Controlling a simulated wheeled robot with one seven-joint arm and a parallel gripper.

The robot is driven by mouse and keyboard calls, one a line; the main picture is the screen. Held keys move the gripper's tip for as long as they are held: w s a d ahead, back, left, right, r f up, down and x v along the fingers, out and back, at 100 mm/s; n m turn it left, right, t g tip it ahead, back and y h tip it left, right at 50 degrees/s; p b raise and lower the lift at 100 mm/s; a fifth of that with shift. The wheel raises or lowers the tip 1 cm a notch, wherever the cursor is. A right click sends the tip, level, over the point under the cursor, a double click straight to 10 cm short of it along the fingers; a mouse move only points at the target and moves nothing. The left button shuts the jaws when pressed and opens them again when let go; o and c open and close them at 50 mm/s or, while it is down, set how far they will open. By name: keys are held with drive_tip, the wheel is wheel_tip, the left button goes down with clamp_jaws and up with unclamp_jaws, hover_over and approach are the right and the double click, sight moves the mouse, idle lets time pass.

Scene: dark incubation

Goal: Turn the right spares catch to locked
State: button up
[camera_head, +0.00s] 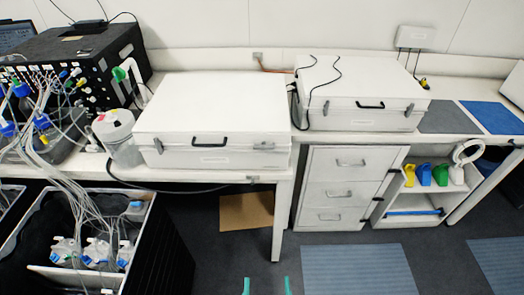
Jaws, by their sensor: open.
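Two closed white cases stand on the bench, and I cannot read which is the spares case. The nearer, larger case (215,103) has a dark handle, a left catch (158,146) standing roughly upright and a right catch (264,145) lying roughly level. The farther case (350,80) has a left catch (326,107) and a right catch (409,110), both roughly upright. My gripper (267,286) shows only as two teal fingertips at the bottom edge. They are apart and empty, low and well away from both cases.
A black instrument (75,75) with tubing and a clear bottle (118,140) stand left of the nearer case. A black crate (165,240) with bottles is at lower left. Drawers (336,190) and a shelf with coloured items are under the bench. Floor ahead is mostly clear.

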drive_tip(key=w+r+t, duration=0.1)
drive_tip(key=w+r, duration=0.3)
drive_tip(key=w, duration=0.3)
drive_tip(key=w+r, duration=0.3)
drive_tip(key=w, duration=0.5)
approach(264, 148)
drive_tip(key=shift+m+t, duration=0.4)
drive_tip(key=w, duration=0.7)
drive_tip(key=shift+w+a+f, duration=0.15)
drive_tip(key=shift+f, duration=0.15)
drive_tip(key=shift+w+d, duration=0.25)
drive_tip(key=shift+w, duration=0.4)
drive_tip(key=shift+a, duration=0.3)
drive_tip(key=shift+d, duration=0.1)
drive_tip(key=c, duration=1)
